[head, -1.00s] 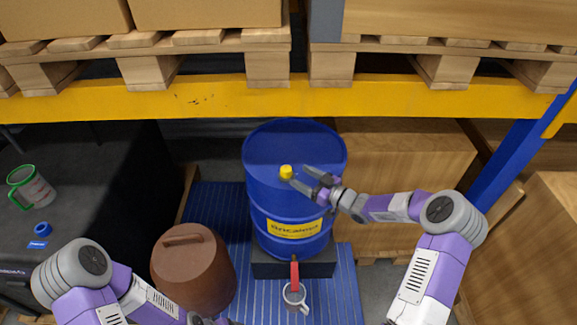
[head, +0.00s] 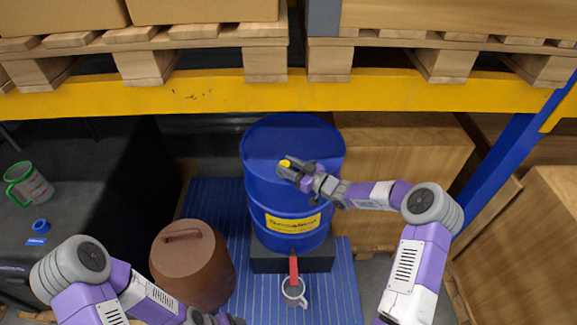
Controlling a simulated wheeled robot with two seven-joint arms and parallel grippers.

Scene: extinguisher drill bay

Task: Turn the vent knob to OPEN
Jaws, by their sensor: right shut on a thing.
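The yellow vent knob (head: 284,163) sits on top of the blue drum (head: 268,140). My right gripper (head: 287,168) is shut on the knob, coming from the right, and its fingers hide part of it. Any OPEN marking is too small or hidden to see. My left arm comes in at the lower left, and its gripper (head: 222,320) is cut off by the bottom edge, so its fingers cannot be made out.
A red-handled tap (head: 293,268) is low on the drum, with a grey mug (head: 294,291) below it. A brown lidded container (head: 192,265) stands left. A yellow rack beam (head: 200,97) crosses above the drum. A dark table (head: 95,170) holds a green-handled mug (head: 28,184).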

